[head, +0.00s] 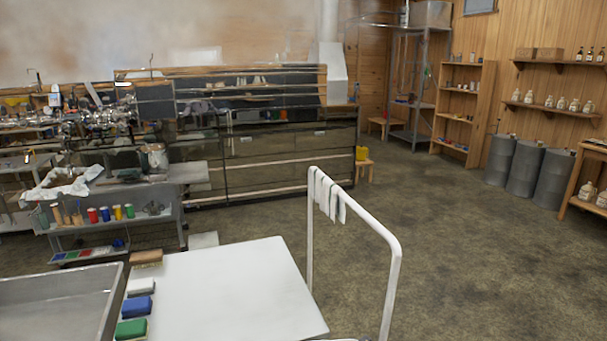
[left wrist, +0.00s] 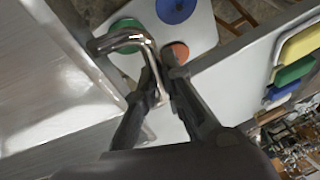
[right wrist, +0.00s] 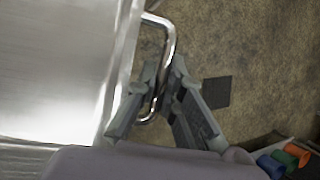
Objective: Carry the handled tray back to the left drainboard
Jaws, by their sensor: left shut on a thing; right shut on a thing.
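The handled tray (left wrist: 45,85) is bare, shiny steel and fills the left side of the left wrist view. It also fills the left of the right wrist view (right wrist: 60,70). My left gripper (left wrist: 160,72) is shut on one of its bent chrome handles. My right gripper (right wrist: 163,78) is shut on another chrome handle, over brown floor. Neither gripper shows in the head view. A white board (head: 225,290) with a clear surface lies at the front of the head view. I cannot tell whether it is the left drainboard.
A grey steel basin (head: 50,302) stands at the lower left. Green (head: 131,329), blue (head: 138,306) and other blocks line the board's left edge. A white rail frame (head: 392,280) rises at its right. A shelf cart (head: 105,228) stands behind. Floor at right is open.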

